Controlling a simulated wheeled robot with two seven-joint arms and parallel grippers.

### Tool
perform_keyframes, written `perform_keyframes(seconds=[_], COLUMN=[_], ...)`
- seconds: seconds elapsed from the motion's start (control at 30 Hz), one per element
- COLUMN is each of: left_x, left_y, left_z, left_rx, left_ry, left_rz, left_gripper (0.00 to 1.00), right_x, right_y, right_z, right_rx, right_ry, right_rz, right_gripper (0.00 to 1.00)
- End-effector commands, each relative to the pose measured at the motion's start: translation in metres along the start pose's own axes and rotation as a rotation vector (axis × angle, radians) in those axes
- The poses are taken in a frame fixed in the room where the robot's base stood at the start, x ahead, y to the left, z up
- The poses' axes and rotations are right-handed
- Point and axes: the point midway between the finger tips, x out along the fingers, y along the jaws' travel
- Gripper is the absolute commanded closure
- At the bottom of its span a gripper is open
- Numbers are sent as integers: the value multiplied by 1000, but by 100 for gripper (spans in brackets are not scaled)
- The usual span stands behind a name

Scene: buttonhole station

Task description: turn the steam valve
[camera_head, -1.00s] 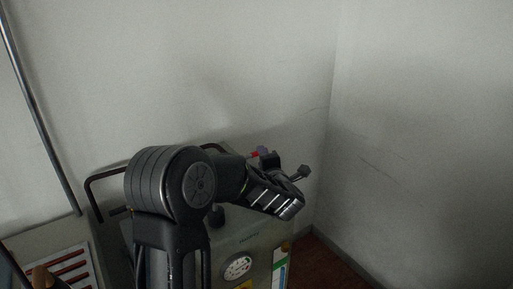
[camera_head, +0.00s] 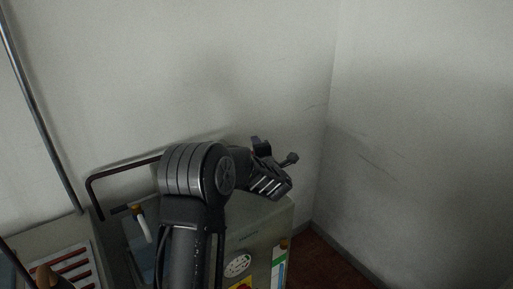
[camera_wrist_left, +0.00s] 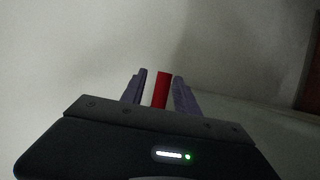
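A red part with a pale strip beside it (camera_wrist_left: 161,90) stands upright between the purple fingers of my left gripper (camera_wrist_left: 160,92) in the left wrist view. It may be the steam valve's handle, but its shape is mostly hidden. The fingers flank it closely; I cannot tell whether they press on it. In the head view my left gripper (camera_head: 262,150) is over the back right of the grey station cabinet (camera_head: 262,222). The hand and arm hide the red part there. My right gripper is not in view.
A round white gauge (camera_head: 237,265) is on the cabinet front. A dark bent rail (camera_head: 120,167) and a white handle with an orange end (camera_head: 141,222) are at its left. A slatted rack (camera_head: 72,265) stands further left. Walls close off the back and right.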

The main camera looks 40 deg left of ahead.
Motion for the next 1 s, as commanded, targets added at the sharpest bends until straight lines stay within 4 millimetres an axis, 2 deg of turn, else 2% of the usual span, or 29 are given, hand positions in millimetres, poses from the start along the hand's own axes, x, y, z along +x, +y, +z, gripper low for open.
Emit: perform_keyframes(seconds=[0.07, 0.5, 1.0], left_x=[0, -1, -1], left_y=[0, 0, 0], left_z=[0, 0, 0], left_rx=[0, 0, 0], left_ry=[0, 0, -1], left_rz=[0, 0, -1], left_gripper=[63, 99, 100], right_x=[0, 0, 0], right_y=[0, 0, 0], right_z=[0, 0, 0], right_rx=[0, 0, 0], right_ry=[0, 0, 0], right_rz=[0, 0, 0], right_gripper=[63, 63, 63])
